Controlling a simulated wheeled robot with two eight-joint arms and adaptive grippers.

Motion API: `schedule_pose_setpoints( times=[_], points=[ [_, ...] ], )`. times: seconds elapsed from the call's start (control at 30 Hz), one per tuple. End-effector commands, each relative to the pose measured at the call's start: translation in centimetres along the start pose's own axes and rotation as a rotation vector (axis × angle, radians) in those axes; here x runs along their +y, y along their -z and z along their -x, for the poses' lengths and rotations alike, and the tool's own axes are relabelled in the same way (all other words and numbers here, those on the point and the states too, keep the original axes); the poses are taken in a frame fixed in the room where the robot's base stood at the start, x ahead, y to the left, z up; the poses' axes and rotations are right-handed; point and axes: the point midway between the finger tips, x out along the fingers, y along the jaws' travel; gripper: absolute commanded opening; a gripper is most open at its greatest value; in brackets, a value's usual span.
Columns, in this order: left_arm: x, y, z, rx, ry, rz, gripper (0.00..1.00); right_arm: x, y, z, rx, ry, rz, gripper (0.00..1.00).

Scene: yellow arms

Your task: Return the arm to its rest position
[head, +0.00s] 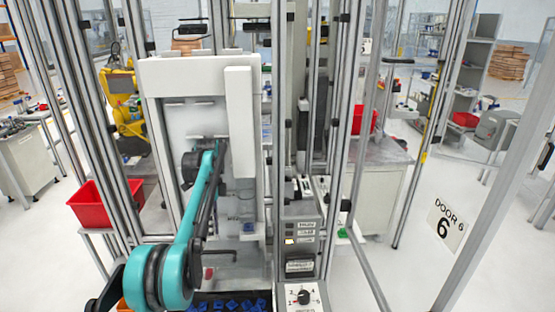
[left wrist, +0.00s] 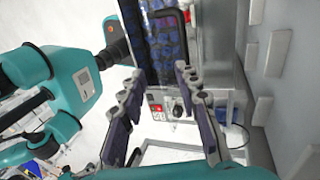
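My left arm, teal with black joints, comes in from the bottom left of the head view and reaches up to the front of a white-framed machine (head: 190,75). The left gripper's fingers are hard to make out in the head view, around the dark end of the arm by the machine's opening. In the left wrist view my left gripper (left wrist: 162,115) shows two dark fingers spread wide apart, with nothing between them. My right gripper is in neither view.
A dark tray of blue parts (left wrist: 165,45) lies below the machine. A grey control panel (head: 300,235) with a knob stands right of the arm. Metal posts (head: 345,110) stand close on both sides. A red bin (head: 100,205) is at the left. Open floor lies right.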

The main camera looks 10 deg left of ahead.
Motion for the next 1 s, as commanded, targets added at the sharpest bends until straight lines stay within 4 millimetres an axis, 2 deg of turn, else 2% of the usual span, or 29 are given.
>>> schedule_pose_setpoints(
  times=[0.17,0.33,0.47,0.57,0.77,1.0],
  points=[
    [1.7,1.1,0.1,-0.001,0.07,0.093,0.32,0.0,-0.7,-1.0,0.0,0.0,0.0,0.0],
    [5.3,3.0,-0.6,0.026,0.214,0.293,0.32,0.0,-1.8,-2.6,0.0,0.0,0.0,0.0],
    [8.5,4.3,-2.1,0.077,0.326,0.45,0.32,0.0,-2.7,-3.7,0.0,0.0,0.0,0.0],
    [11.1,5.0,-3.9,0.134,0.406,0.569,0.32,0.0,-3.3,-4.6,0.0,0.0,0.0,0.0],
    [16.0,6.2,-9.1,0.288,0.545,0.795,0.32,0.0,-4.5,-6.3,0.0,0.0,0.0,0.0],
    [20.7,6.9,-17.5,0.532,0.656,1.037,0.32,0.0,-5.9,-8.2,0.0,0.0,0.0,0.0]
  ],
)
